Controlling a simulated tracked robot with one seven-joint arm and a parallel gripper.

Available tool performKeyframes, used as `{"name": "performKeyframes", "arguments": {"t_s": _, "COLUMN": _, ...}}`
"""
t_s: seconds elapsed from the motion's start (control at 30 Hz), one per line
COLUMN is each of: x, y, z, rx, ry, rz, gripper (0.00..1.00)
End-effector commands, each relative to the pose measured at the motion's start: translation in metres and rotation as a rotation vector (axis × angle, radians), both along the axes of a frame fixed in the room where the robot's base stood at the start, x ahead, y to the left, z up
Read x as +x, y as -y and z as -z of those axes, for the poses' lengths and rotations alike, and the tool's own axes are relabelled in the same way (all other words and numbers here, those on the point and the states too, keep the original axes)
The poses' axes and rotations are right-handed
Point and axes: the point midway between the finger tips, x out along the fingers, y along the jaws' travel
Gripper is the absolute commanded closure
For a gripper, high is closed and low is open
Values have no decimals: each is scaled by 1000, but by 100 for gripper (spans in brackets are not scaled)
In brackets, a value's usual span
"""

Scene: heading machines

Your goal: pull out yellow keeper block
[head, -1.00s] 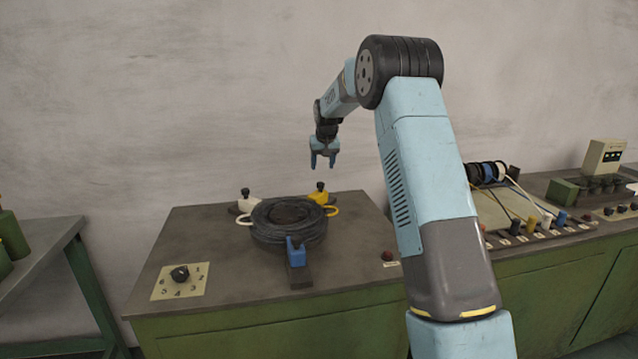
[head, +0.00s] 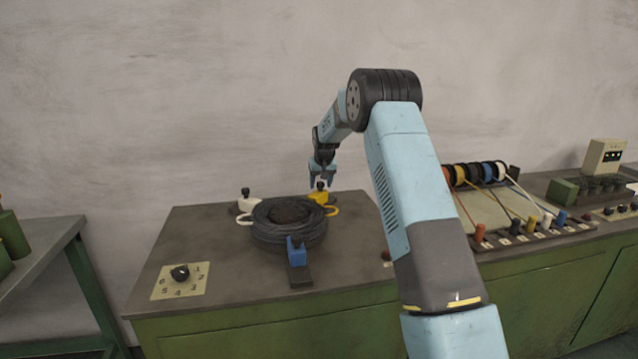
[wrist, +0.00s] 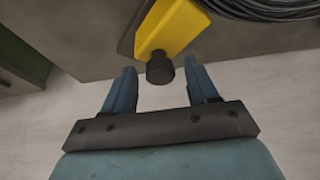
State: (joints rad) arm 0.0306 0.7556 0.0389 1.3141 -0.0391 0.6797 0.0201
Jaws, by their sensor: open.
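The yellow keeper block (head: 319,197) sits at the back right of the black coil on the bench, with a dark knob on top and a yellow loop towards the coil. In the wrist view the yellow block (wrist: 168,30) shows with its dark knob (wrist: 160,68) close ahead, between the lines of the two fingers. My gripper (head: 322,184) is above the block, fingers pointing down. In the wrist view my gripper (wrist: 160,80) is open, with a blue finger on each side of the knob and nothing held.
The black coil (head: 288,238) lies beside the block. A white block (head: 247,204) stands at the back left and a blue block (head: 297,253) at the front. A numbered dial (head: 180,272) is at the front left. A rack of coloured spools (head: 480,173) stands at right.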

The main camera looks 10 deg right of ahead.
Motion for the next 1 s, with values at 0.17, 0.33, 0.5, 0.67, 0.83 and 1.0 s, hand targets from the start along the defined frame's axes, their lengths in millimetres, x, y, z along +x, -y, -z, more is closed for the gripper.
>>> {"name": "performKeyframes", "arguments": {"t_s": 0.17, "x": 0, "y": 0, "z": 0, "rx": 0, "ry": 0, "rz": 0, "gripper": 55}}
{"name": "performKeyframes", "arguments": {"t_s": 0.33, "x": 0, "y": -1, "z": 0, "rx": 0, "ry": 0, "rz": -1, "gripper": 71}}
{"name": "performKeyframes", "arguments": {"t_s": 0.5, "x": 0, "y": -1, "z": 0, "rx": 0, "ry": 0, "rz": -1, "gripper": 88}}
{"name": "performKeyframes", "arguments": {"t_s": 0.67, "x": 0, "y": -1, "z": 0, "rx": 0, "ry": 0, "rz": -1, "gripper": 100}}
{"name": "performKeyframes", "arguments": {"t_s": 0.83, "x": 0, "y": -1, "z": 0, "rx": 0, "ry": 0, "rz": -1, "gripper": 100}}
{"name": "performKeyframes", "arguments": {"t_s": 1.0, "x": 2, "y": 2, "z": 0, "rx": 0, "ry": 0, "rz": -1, "gripper": 100}}
